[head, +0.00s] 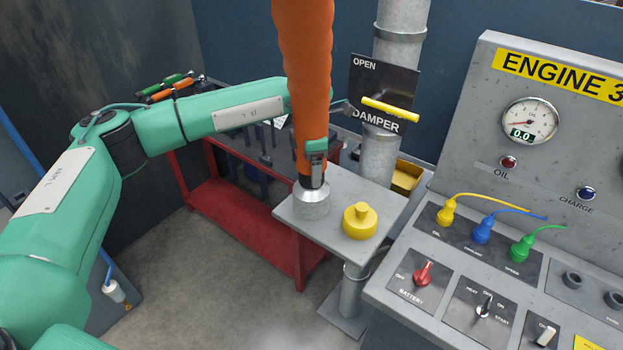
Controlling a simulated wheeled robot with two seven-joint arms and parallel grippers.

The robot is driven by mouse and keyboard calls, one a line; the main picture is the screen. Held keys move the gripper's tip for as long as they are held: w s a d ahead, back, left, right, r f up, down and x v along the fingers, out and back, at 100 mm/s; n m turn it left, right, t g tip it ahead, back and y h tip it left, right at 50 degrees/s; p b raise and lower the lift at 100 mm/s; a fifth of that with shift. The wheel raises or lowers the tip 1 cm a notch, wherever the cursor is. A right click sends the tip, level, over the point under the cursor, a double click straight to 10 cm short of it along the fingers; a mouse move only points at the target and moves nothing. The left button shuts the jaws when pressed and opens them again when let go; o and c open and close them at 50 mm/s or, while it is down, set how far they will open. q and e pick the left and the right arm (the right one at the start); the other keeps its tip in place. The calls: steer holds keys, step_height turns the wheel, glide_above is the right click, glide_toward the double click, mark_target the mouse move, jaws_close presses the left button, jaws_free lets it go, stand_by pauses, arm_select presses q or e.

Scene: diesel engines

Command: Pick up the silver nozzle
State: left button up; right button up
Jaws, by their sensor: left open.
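The silver nozzle (312,200) is a short metallic cylinder at the lower end of a thick orange hose (303,75) that hangs from above. It is at the left part of a grey pedestal top (345,190). My left arm comes in from the left and passes behind the hose, which hides its wrist. My left gripper (314,182) shows as a green and dark part low on the hose, at the top of the nozzle. It is open; whether its fingers touch the nozzle is not clear. My right gripper is not in view.
A yellow cap (360,220) stands just right of the nozzle. A yellow damper handle (390,108) sticks out from a vertical pipe (380,158) behind. The engine control panel (480,240) fills the right side. A red cart (245,225) stands to the left behind.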

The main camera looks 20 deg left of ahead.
mark_target(310, 203)
arm_select(q)
steer(key=shift+d+f+p, duration=0.1)
steer(key=shift+f+p, duration=0.35)
steer(key=shift+f, duration=0.95)
steer(key=shift+c, duration=0.2)
steer(key=c, duration=1.3)
steer(key=shift+r, duration=0.1)
steer(key=shift+c, duration=0.2)
